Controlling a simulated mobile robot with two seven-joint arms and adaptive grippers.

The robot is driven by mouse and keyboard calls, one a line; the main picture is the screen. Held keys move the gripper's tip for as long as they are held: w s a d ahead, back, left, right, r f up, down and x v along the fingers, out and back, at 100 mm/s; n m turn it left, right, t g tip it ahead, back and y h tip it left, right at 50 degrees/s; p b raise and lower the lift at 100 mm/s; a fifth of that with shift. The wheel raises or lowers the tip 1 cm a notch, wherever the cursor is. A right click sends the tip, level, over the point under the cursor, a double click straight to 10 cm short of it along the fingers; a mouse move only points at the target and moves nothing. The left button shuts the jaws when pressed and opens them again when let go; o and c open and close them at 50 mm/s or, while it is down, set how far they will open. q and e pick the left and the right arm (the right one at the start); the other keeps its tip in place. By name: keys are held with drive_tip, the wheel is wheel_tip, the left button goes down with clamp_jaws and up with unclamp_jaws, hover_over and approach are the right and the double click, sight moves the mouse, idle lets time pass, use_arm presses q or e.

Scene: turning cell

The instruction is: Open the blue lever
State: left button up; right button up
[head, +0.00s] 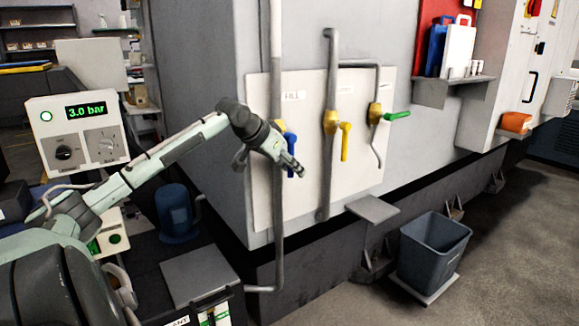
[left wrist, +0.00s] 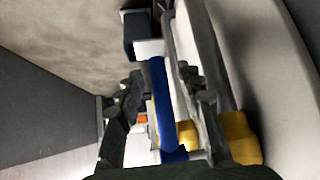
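The blue lever (head: 290,140) is on the leftmost pipe of the white valve panel (head: 300,200) and points down. My left gripper (head: 296,169) is at the lever and hides part of it in the head view. In the left wrist view, the blue lever (left wrist: 160,100) runs between the two fingers of my left gripper (left wrist: 160,88). The fingers stand apart with a gap on each side of the lever, so the gripper is open around it. My right gripper is not in view.
A yellow lever (head: 345,141) points down on the middle pipe. A green lever (head: 397,115) points right on the right pipe. A small grey ledge (head: 372,209) juts out below the panel. A grey bin (head: 433,252) stands on the right. A gauge box (head: 76,130) reads 3.0 bar.

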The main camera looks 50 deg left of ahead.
use_arm(q)
drive_tip(key=v, duration=1.2)
idle(0.4)
